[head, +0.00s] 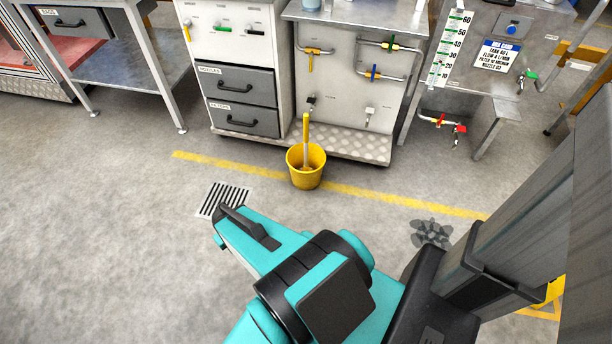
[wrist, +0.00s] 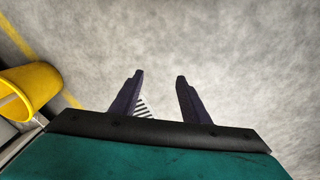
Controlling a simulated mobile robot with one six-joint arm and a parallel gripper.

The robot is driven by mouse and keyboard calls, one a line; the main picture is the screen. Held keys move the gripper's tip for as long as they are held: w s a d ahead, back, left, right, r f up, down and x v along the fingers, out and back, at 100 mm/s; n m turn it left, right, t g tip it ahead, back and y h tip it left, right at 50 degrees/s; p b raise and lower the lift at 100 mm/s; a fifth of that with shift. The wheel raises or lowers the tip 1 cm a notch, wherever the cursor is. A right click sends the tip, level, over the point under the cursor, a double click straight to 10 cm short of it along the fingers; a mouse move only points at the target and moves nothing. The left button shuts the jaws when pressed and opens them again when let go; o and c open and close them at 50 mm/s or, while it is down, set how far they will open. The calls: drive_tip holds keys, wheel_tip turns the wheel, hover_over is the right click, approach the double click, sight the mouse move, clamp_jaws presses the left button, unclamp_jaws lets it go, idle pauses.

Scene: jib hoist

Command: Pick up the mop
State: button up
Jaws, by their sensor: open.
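The mop (head: 306,135) stands upright in a yellow bucket (head: 305,178) on the floor, its yellow handle top above the rim and its lower end hidden inside. In the wrist view the bucket (wrist: 35,86) is at the left edge, with a pale piece of the mop's shaft (wrist: 8,100) just visible. My gripper (wrist: 158,76) is open and empty over the floor, apart from the bucket and to its right in the wrist view. In the head view my arm is in front of the bucket, and the fingertips are hard to make out there.
A floor drain grate (head: 224,200) lies left of the bucket. Behind the bucket stand a drawer cabinet (head: 240,90) and a panel with valves and pipes (head: 350,90). A yellow floor line (head: 400,200) runs past the bucket. A dark stain (head: 431,234) lies at right. The left floor is clear.

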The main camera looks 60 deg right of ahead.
drive_tip(key=w+d+f+m+t+h+b, duration=0.1)
drive_tip(key=w+d+t+b, duration=0.15)
drive_tip(key=d, duration=0.45)
drive_tip(key=w+d+f+m+t+h+b, duration=0.1)
drive_tip(key=w+d+f+b, duration=0.1)
drive_tip(key=w+d, duration=0.3)
drive_tip(key=m+t+h+b, duration=0.5)
drive_tip(key=t+h+b, duration=0.3)
drive_tip(key=h+b, duration=0.5)
approach(307, 133)
drive_tip(key=d+r+y+b, duration=0.1)
drive_tip(key=y+b, duration=0.1)
drive_tip(key=shift+d+r+g, duration=0.1)
drive_tip(key=shift+r+g, duration=0.15)
drive_tip(key=shift+r, duration=0.1)
drive_tip(key=shift+w, duration=0.1)
drive_tip(key=b+x, duration=0.1)
drive_tip(key=x, duration=0.6)
drive_tip(key=shift+w+d+f+b, duration=0.15)
drive_tip(key=shift+w+d+b, duration=0.1)
drive_tip(key=shift+d+b, duration=0.1)
drive_tip(key=shift+w+d, duration=0.25)
drive_tip(key=shift+w, duration=0.05)
